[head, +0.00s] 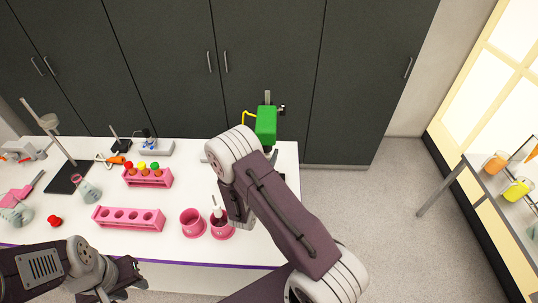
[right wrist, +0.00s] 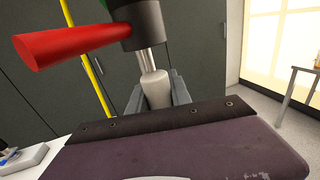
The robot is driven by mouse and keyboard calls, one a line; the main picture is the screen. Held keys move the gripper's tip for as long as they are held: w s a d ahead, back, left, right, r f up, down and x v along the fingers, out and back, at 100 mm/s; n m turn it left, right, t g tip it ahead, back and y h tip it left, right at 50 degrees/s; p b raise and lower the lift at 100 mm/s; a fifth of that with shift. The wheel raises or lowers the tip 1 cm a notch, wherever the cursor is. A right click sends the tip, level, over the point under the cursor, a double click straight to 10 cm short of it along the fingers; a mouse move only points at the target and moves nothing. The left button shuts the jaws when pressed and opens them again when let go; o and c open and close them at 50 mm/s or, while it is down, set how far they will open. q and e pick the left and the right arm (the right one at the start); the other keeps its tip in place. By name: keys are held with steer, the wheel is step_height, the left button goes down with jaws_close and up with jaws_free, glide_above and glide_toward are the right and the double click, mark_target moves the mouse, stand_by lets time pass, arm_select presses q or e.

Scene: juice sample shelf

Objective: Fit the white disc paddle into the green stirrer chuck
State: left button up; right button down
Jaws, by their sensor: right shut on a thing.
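The green stirrer (head: 266,122) stands at the back right of the white bench, partly covered by my right arm. Its black chuck (right wrist: 136,24) with a red lever (right wrist: 65,45) fills the top of the right wrist view. My right gripper (right wrist: 158,98) is shut on a pale, off-white piece (right wrist: 155,88), which I take for the paddle's grip. A metal shaft (right wrist: 147,60) runs from it up to the chuck's lower end; I cannot tell how deep it sits. The disc is hidden. My left gripper (head: 138,277) looks open and empty by the bench's front edge.
Two pink cups stand near the front, one empty (head: 191,223), one holding a white-topped item (head: 217,208). Pink racks (head: 128,218), flasks and a stand are to the left. A yellow bar (right wrist: 97,82) rises beside the chuck. Floor is clear to the right.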

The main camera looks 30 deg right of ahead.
steer(key=c, duration=1.1)
jaws_free()
steer(key=shift+s+a+f+b, duration=0.1)
steer(key=shift+s+a+b, duration=0.15)
steer(key=shift+a+b, duration=0.1)
steer(key=b+v, duration=0.3)
steer(key=v, duration=0.5)
steer(key=shift+s, duration=0.2)
